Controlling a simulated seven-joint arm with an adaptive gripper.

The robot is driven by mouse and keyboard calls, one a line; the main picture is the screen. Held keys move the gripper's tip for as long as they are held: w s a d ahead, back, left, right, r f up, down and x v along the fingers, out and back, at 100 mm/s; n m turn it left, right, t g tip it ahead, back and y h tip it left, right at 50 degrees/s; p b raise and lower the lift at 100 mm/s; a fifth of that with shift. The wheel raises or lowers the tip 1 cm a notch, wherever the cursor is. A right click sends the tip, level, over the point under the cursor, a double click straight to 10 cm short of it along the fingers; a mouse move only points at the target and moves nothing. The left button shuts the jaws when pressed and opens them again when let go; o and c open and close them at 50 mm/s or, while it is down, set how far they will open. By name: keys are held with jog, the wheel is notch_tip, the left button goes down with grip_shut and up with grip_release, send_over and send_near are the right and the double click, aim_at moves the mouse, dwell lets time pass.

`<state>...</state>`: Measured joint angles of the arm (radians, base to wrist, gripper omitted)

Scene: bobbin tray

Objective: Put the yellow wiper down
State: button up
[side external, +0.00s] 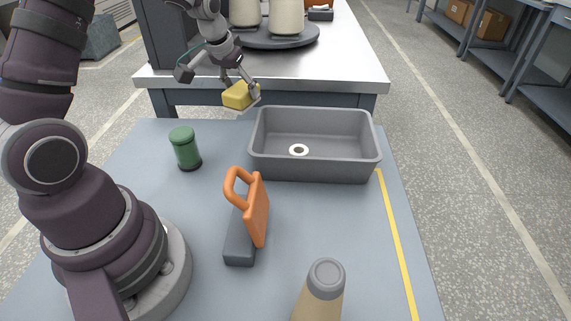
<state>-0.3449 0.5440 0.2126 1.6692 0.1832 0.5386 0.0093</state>
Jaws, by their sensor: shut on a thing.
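The yellow wiper (236,96) is a small yellow block. My gripper (241,91) is shut on it, at the far side of the blue-grey table, left of the grey tray's back left corner. The wiper appears to be held above the table surface; its exact height is hard to tell from this view. The fingers hide part of its right end.
A grey tray (315,172) holds a small white ring (299,150). A green canister (185,147), an orange-handled tool (257,208) on a dark block (240,245), and a tan cone (320,295) stand on the table (330,220). Space between canister and tray is clear.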

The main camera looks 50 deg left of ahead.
jog(key=w+d+m, duration=0.1)
jog(key=d, duration=0.3)
jog(key=w+d+m+h, duration=0.1)
jog(key=d, duration=0.3)
jog(key=w+d+m, duration=0.2)
jog(key=d, duration=0.2)
jog(key=shift+d+h, duration=0.1)
jog(key=shift+h, duration=0.2)
jog(key=s+d+m+h, duration=0.25)
jog(key=d+m, duration=0.25)
jog(key=d, duration=0.7)
jog(key=s+d+m+h, duration=0.1)
jog(key=s+d+m, duration=0.25)
jog(key=d, duration=0.95)
jog(key=shift+m+g, duration=0.35)
jog(key=shift+g, duration=0.05)
jog(key=f, duration=1)
jog(key=shift+s+d, duration=0.2)
jog(key=shift+d, duration=0.1)
jog(key=o, duration=1.2)
